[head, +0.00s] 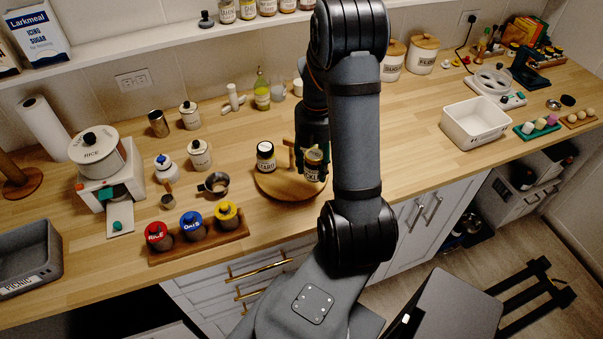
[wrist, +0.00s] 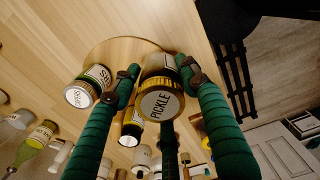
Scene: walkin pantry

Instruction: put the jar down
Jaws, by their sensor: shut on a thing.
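The held jar (head: 313,168) has a dark body, a pale label and a gold lid that reads PICKLE in the wrist view (wrist: 160,104). My gripper (head: 313,148) is shut on it, with green fingers either side of the jar in the wrist view (wrist: 162,78). The jar is upright over the right part of a round wooden turntable (head: 288,190); I cannot tell whether its base touches. A second dark jar (head: 265,157) with a white lid stands on the turntable's left part, apart from the held jar. My arm hides part of the turntable's surroundings.
A rack with red, blue and yellow lidded jars (head: 198,236) is at the front left. A metal cup (head: 215,184) is left of the turntable. A white bin (head: 474,124) is right, with bare counter before it.

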